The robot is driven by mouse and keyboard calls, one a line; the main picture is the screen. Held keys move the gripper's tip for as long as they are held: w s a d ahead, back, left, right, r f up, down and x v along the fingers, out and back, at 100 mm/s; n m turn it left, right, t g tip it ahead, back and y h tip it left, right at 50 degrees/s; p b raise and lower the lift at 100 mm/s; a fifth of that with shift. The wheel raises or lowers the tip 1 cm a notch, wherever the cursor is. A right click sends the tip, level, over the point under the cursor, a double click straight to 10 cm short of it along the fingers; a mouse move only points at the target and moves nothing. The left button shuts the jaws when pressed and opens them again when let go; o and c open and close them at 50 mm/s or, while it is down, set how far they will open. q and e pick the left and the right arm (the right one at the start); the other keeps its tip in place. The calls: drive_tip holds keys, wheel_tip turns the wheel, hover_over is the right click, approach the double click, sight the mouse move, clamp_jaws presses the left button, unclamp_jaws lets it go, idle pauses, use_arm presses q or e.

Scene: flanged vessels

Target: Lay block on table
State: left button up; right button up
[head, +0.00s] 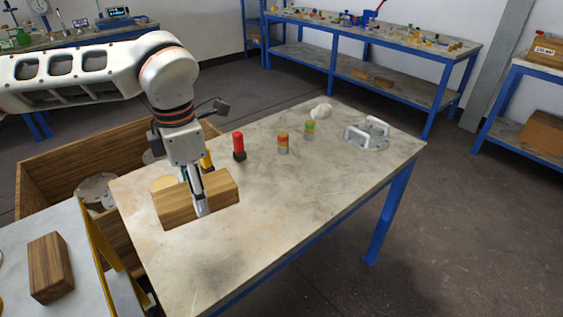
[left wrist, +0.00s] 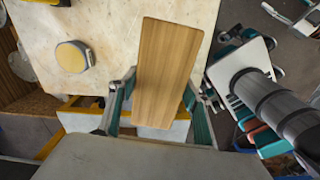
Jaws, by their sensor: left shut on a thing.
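My left gripper (head: 200,208) is shut on a wooden block (head: 225,188) above the near left part of the table (head: 290,205). The block is light brown with straight grain and lies lengthwise across the fingers. In the left wrist view the block (left wrist: 166,70) is between the two fingers (left wrist: 155,105), with its long end reaching out over the pale tabletop (left wrist: 110,22). I cannot tell for sure whether its underside touches the table. My right gripper is not in view.
A red-topped cylinder (head: 238,143), two banded cylinders (head: 283,142) (head: 309,130), a white lump (head: 321,111) and a flanged lid with handles (head: 367,136) stand farther back. A round disc (left wrist: 74,56) is beside the block. The table's front right is clear. Another block (head: 50,267) lies at lower left.

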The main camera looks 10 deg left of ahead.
use_arm(q)
drive_tip(key=n, duration=0.2)
drive_tip(key=r+n, duration=0.1)
drive_tip(key=n, duration=0.1)
drive_tip(key=shift+r, duration=0.2)
drive_tip(key=n, duration=0.2)
drive_tip(key=r+n, duration=0.1)
drive_tip(key=n, duration=0.1)
drive_tip(key=r+n, duration=0.1)
drive_tip(key=n, duration=0.1)
drive_tip(key=shift+d, duration=0.15)
drive_tip(key=n, duration=0.2)
drive_tip(key=r+n, duration=0.1)
drive_tip(key=n, duration=0.1)
drive_tip(key=shift+s, duration=0.1)
drive_tip(key=n, duration=0.2)
drive_tip(key=r+n, duration=0.1)
drive_tip(key=n, duration=0.2)
drive_tip(key=shift+s+r+n, duration=0.1)
drive_tip(key=shift+r+n, duration=0.25)
drive_tip(key=shift+n, duration=0.05)
wheel_tip(320, 180, down, 15)
drive_tip(key=shift+r+b, duration=0.15)
drive_tip(key=shift+b, duration=0.7)
drive_tip(key=shift+f, duration=0.55)
wheel_tip(320, 180, down, 4)
drive_tip(key=shift+r+b, duration=0.1)
drive_tip(key=shift+b, duration=0.25)
drive_tip(key=shift+f, duration=0.25)
drive_tip(key=shift+r, duration=0.1)
